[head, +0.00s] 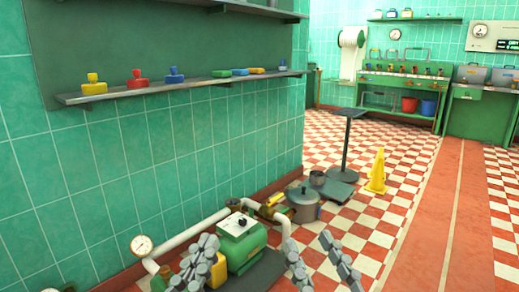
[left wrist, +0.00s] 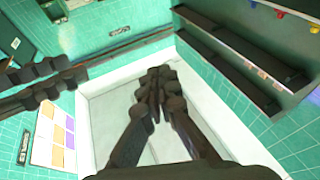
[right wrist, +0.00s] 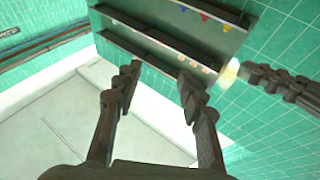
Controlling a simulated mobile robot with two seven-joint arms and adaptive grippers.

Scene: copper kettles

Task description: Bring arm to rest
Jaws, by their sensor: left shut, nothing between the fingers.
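My left gripper (head: 198,262) is at the bottom of the head view, in front of the green pump unit. Its dark grey fingers lie together with nothing between them. In the left wrist view its fingertips (left wrist: 158,75) meet at the middle. My right gripper (head: 319,258) is to its right in the head view, with its two fingers apart. In the right wrist view its fingertips (right wrist: 160,80) stand wide apart and the gap is empty. Part of the right gripper also shows at the left of the left wrist view. Neither gripper visibly touches anything.
A green pump (head: 243,243) with white pipes and a gauge (head: 141,245) stands by the tiled wall. A wall shelf (head: 180,86) holds coloured valves.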

